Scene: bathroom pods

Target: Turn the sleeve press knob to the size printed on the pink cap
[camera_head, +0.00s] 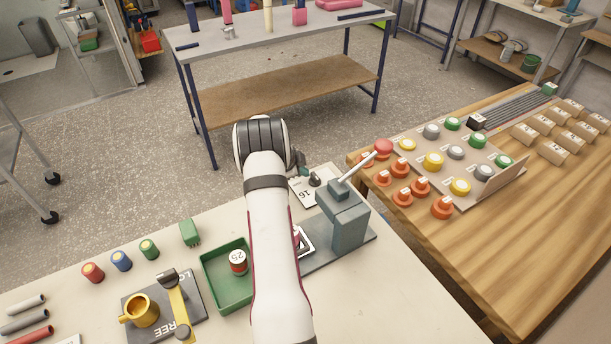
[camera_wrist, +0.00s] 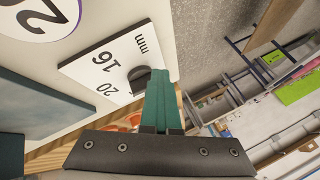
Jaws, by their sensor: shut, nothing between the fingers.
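The sleeve press (camera_head: 345,215) is a blue-grey block with a pale lever on the near table. Beside it is a white dial plate (camera_head: 303,194) with a dark knob (camera_head: 315,179). In the wrist view the plate (camera_wrist: 88,66) reads 16, 20 and mm, and the black knob (camera_wrist: 138,77) sits near its edge. My gripper (camera_wrist: 160,82) has its green fingers shut and empty, right beside the knob; contact is unclear. The knob's pointer setting cannot be read. A reddish cylinder (camera_head: 238,266) marked 25 stands in a green tray; I cannot clearly pick out a pink cap.
The green tray (camera_head: 214,291) and a dark fixture with a gold cup (camera_head: 140,312) are left of my arm. Red, blue and green cylinders (camera_head: 121,261) stand behind them. A wooden table (camera_head: 450,245) with a panel of coloured buttons is at right.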

